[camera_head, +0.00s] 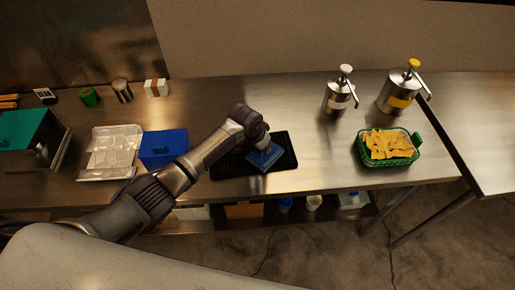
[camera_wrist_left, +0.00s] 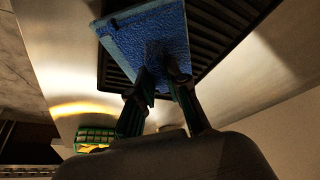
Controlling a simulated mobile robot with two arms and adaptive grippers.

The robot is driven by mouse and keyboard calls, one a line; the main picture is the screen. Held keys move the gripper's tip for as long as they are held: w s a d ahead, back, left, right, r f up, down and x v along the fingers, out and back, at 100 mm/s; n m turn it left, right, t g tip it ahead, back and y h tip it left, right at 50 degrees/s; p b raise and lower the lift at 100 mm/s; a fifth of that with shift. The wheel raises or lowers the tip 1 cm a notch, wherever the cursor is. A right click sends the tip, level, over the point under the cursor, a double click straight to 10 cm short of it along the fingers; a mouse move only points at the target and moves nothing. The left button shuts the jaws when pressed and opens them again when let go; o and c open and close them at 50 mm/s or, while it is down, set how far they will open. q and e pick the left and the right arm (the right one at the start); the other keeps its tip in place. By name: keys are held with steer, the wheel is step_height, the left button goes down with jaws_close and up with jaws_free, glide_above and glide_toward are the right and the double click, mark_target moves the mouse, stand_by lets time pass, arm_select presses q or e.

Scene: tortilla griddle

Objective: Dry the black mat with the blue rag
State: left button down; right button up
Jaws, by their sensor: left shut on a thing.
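The black mat (camera_head: 228,168) is ribbed and lies on the steel counter near its front edge, and it also shows in the left wrist view (camera_wrist_left: 215,22). My left gripper (camera_head: 262,148) is over the right half of the mat. It is shut on the blue rag (camera_head: 266,158), which lies flat against the mat. In the left wrist view the gripper's fingers (camera_wrist_left: 162,80) pinch a raised fold in the middle of the rag (camera_wrist_left: 125,40). My arm hides part of the mat's left side. My right gripper is not in view.
A green basket of chips (camera_head: 388,147) is to the right. Two steel pump dispensers (camera_head: 339,92) (camera_head: 398,90) stand behind. The counter between mat and basket is clear.

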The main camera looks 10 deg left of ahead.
arm_select(q)
steer(key=shift+s+a+f, duration=0.1)
steer(key=shift+s+a, duration=0.2)
steer(key=shift+a, duration=0.5)
steer(key=shift+s+a, duration=0.15)
steer(key=shift+a, duration=0.35)
steer(key=shift+s+a, duration=0.3)
steer(key=shift+a, duration=0.55)
steer(key=shift+s+a, duration=0.3)
steer(key=shift+a, duration=0.55)
steer(key=shift+s+a, duration=0.25)
steer(key=shift+a, duration=0.35)
steer(key=shift+s+a, duration=0.25)
steer(key=shift+a, duration=0.3)
steer(key=shift+d, duration=0.1)
